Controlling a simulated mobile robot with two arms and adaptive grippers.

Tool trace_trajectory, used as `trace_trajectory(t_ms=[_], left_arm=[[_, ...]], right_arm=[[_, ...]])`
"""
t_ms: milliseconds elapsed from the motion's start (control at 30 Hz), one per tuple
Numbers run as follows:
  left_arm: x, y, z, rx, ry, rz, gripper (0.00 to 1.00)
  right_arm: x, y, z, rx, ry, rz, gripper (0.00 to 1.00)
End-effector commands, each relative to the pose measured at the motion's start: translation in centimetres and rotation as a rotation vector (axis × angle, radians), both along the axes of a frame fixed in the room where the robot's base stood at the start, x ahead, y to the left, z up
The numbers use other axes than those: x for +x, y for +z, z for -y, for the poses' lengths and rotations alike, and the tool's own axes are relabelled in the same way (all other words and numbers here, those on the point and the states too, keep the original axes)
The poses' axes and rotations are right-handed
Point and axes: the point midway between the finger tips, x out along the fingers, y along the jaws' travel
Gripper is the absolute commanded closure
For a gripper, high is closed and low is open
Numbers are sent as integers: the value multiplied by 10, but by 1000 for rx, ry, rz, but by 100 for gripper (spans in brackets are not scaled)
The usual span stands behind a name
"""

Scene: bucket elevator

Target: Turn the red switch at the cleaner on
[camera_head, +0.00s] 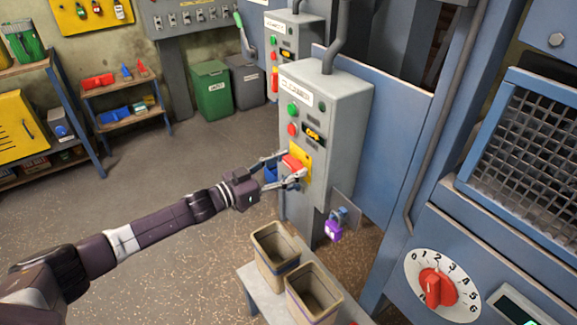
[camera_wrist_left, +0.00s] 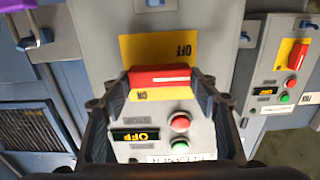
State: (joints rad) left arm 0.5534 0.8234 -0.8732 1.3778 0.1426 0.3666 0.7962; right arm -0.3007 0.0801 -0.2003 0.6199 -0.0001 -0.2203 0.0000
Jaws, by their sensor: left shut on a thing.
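The grey cleaner control box (camera_head: 338,108) stands in the middle of the head view. On its front is a yellow plate (camera_head: 304,160) with a red switch handle (camera_head: 293,163). In the left wrist view, the box appears upside down and the red handle (camera_wrist_left: 160,77) lies crosswise on the plate (camera_wrist_left: 150,48), between the OFF and ON labels. My left gripper (camera_head: 285,172) is at the handle, with its two fingers at the handle's ends, shut on it. The box's small display (camera_wrist_left: 136,135) reads OFF. My right gripper is not in view.
A purple padlock (camera_head: 334,230) hangs just below the box. Two tan buckets (camera_head: 275,248) stand on a low bench beneath. A similar box (camera_head: 290,38) with its own red switch is behind. A red dial (camera_head: 437,287) is at right. The floor at left is clear.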

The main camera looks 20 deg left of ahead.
Motion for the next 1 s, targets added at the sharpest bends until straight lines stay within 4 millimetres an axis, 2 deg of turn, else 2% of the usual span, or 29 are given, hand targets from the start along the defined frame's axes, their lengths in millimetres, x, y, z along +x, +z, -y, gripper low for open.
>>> trace_trajectory(t_ms=[367,1000], left_arm=[[-1,-2,1,129,-1,100,69],[-3,-5,3,600,-1,466,69]], right_arm=[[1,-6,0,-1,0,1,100],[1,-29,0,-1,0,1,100]])
